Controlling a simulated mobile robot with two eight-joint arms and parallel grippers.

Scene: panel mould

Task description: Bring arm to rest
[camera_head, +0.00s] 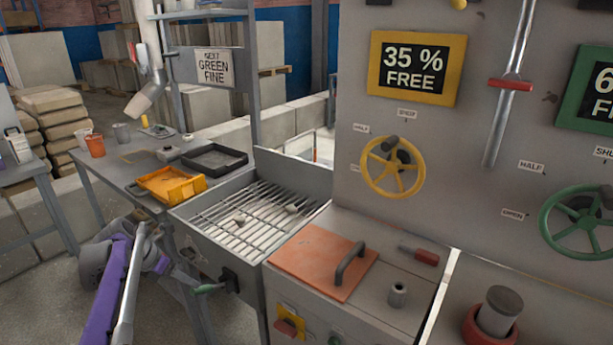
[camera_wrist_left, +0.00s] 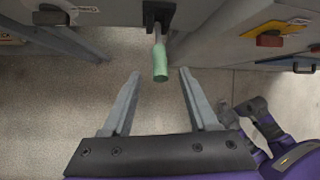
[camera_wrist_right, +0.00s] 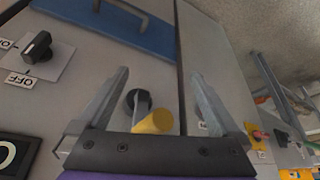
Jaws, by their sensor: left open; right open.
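My left gripper (camera_wrist_left: 158,74) is open, with nothing between its fingers. In the left wrist view a green handle (camera_wrist_left: 160,66) on a black mount sticks out toward the gap between the fingertips; I cannot tell how far off it is. The handle also shows in the head view (camera_head: 207,288), at the front of the grate box. My purple left arm is low at the left there. My right gripper (camera_wrist_right: 159,76) is open in the right wrist view. The head view does not show my right gripper.
A grate box (camera_head: 187,217) stands beside a table with a yellow tray (camera_head: 170,186) and black tray (camera_head: 214,160). An orange lid (camera_head: 318,258) lies on the counter. A yellow handwheel (camera_head: 393,167) and green handwheel (camera_head: 583,222) project from the panel. Floor shows at lower left.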

